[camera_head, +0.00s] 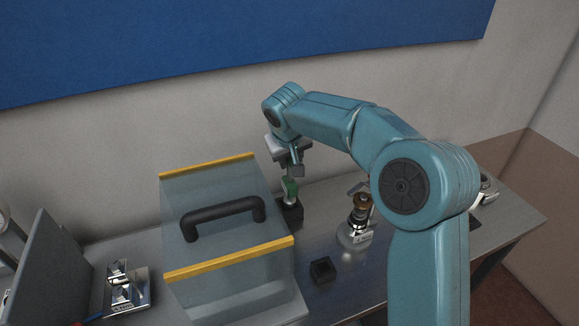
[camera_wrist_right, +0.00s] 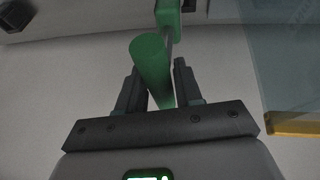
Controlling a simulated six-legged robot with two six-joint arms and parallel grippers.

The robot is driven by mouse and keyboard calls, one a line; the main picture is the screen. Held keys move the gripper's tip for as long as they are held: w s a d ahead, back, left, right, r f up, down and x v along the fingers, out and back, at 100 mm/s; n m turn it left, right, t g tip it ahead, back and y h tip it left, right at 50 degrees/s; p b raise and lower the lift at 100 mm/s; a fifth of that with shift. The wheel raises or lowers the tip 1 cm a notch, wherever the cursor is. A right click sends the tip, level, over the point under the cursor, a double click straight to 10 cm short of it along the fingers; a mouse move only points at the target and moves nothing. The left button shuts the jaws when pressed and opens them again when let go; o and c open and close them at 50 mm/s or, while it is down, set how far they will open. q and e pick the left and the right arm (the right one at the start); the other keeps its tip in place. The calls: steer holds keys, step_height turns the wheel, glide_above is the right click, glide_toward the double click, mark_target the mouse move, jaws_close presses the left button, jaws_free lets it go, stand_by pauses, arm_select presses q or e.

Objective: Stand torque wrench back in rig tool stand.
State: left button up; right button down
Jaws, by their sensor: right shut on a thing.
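The torque wrench is green with a thin grey shaft; its green part (camera_head: 290,188) shows just below my right gripper (camera_head: 292,168) in the head view. In the wrist view the green handle (camera_wrist_right: 152,65) lies between the two fingers of my right gripper (camera_wrist_right: 158,88), which is shut on it. A dark block (camera_head: 291,215), seemingly the tool stand, stands directly below the wrench against the back wall. I cannot tell whether the wrench's lower end is inside it or just above it. My left gripper is not in view.
A clear guard box (camera_head: 225,245) with yellow edges and a black handle stands close left of the wrench. A small black block (camera_head: 322,270) lies in front. A metal fixture with a brass part (camera_head: 360,203) stands to the right. A metal clamp (camera_head: 125,288) is at left.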

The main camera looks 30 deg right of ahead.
mark_target(288, 170)
steer(key=f, duration=0.2)
steer(key=shift+a+f, duration=0.3)
steer(key=shift+f, duration=0.05)
steer(key=shift+s+a+f, duration=0.1)
steer(key=shift+s+a, duration=0.1)
steer(key=shift+d, duration=0.1)
steer(key=c, duration=1.2)
jaws_free()
steer(key=shift+d+f, duration=0.1)
steer(key=shift+f, duration=0.1)
steer(key=o, duration=0.4)
steer(key=shift+w+d+f, duration=0.15)
steer(key=shift+w+d, duration=0.05)
steer(key=shift+o, duration=0.2)
steer(key=shift+w+d+f, duration=0.15)
steer(key=shift+w, duration=0.1)
steer(key=shift+s+a+r, duration=0.2)
steer(key=shift+a+r, duration=0.05)
steer(key=shift+r, duration=0.6)
steer(key=v, duration=1.1)
steer(key=shift+s+b, duration=0.2)
steer(key=shift+b, duration=0.15)
